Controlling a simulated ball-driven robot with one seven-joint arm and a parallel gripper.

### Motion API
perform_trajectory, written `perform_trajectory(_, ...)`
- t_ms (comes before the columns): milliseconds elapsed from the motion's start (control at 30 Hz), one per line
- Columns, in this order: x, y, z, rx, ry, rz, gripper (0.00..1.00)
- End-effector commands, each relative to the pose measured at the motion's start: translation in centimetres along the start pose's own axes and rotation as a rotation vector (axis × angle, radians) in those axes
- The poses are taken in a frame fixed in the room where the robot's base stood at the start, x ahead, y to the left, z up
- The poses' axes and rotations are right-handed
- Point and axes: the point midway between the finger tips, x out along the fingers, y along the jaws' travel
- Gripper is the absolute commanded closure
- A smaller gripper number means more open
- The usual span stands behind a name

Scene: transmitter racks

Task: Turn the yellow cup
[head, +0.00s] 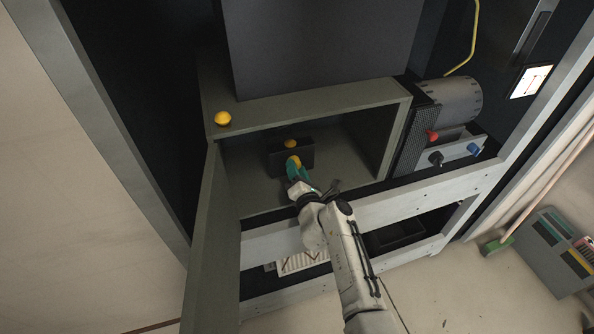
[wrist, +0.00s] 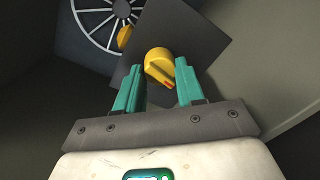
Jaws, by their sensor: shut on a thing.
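The yellow cup (head: 293,163) is on the front of a dark block (head: 277,162) inside the open grey compartment. It also shows in the wrist view (wrist: 158,62), rounded, with a flat ridge and a small orange-red mark near its lower edge. My gripper (head: 296,170) reaches in from the front. Its two teal fingers (wrist: 158,70) stand on either side of the cup, shut on it. The cup's far side is hidden.
Another yellow piece (head: 290,143) shows at the block's top, and a yellow ball (head: 222,118) is at the compartment's upper left corner. Compartment walls and an open door panel (head: 212,240) flank the arm. A motor-like cylinder (head: 450,98) stands to the right.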

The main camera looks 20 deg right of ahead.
Motion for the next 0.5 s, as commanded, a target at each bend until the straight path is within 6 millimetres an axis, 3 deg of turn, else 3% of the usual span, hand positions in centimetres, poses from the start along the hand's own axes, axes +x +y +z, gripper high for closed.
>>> perform_trajectory(167,-0.10,-0.23,-0.17,-0.002,0.003,-0.004,0.93)
perform_trajectory(200,-0.11,-0.23,-0.17,-0.002,0.003,-0.004,0.61)
perform_trajectory(500,-0.05,-0.10,-0.07,-0.002,0.001,-0.002,0.37)
